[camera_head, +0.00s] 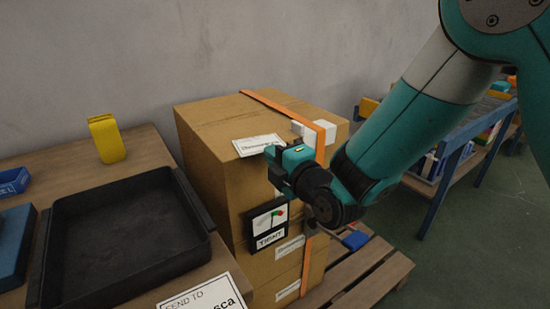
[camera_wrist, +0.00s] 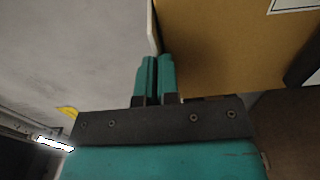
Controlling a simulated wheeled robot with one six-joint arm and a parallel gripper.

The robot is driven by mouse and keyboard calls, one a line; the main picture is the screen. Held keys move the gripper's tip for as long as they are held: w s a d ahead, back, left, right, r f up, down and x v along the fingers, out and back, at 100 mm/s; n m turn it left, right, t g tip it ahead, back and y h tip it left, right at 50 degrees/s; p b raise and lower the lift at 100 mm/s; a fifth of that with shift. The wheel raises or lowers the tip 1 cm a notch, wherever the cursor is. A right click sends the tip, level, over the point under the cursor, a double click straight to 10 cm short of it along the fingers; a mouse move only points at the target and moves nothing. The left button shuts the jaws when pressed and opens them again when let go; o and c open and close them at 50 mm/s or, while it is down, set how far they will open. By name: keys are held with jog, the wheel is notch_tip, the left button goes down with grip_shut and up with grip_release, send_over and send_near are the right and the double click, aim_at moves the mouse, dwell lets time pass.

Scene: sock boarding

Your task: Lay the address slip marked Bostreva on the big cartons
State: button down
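A white address slip (camera_head: 258,146) with a printed line too small to read lies flat at the front top edge of the big cartons (camera_head: 209,143). My gripper (camera_head: 271,153) is at the slip's right end, level with the carton top. In the wrist view its two teal fingers (camera_wrist: 155,78) are nearly together, with the slip seen edge-on as a thin pale strip (camera_wrist: 152,30) at their tips. They appear shut on it. I cannot tell whether the slip rests fully on the carton or is slightly above it.
An orange strap (camera_head: 319,144) and a white block (camera_head: 308,131) are on the carton top. A "TIGHT" sign (camera_head: 267,223) is on the front. At left, the table holds a black tray (camera_head: 205,222), a yellow object (camera_head: 106,138) and a partly cut-off "SEND TO" card (camera_head: 203,293).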

jog(key=shift+f, duration=0.15)
jog(key=c, duration=1.4)
grip_release()
jog(key=shift+o, duration=0.2)
jog(key=b+v, duration=1.2)
